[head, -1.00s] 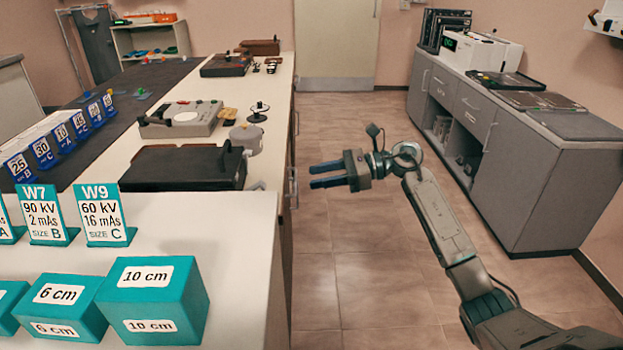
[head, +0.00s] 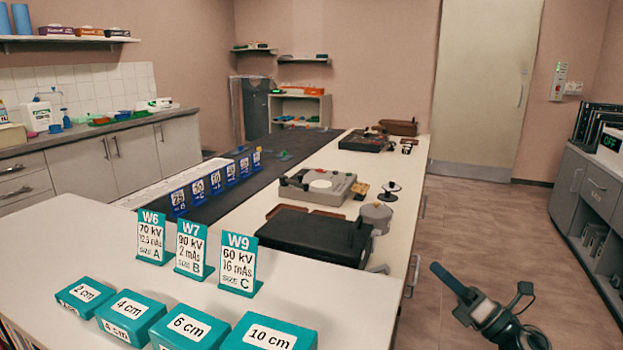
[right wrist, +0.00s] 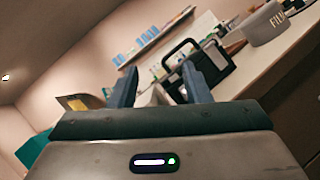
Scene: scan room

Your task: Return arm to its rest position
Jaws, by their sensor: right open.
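My right gripper (head: 438,270) is at the lower right of the head view, with dark blue fingers pointing up and left. It is over the floor (head: 505,225), just right of the white counter (head: 345,310), and holds nothing. In the right wrist view its two fingers (right wrist: 160,72) stand apart with nothing between them that they grip. A black case with a handle (right wrist: 185,75) shows behind the fingers in that view. My left arm and gripper are not in view.
The counter holds teal sign cards (head: 238,264), teal thickness blocks (head: 268,334), a black case (head: 315,236) and a grey device (head: 316,186). A grey cabinet (head: 590,200) stands at the right. Clear floor lies between the counter and this cabinet.

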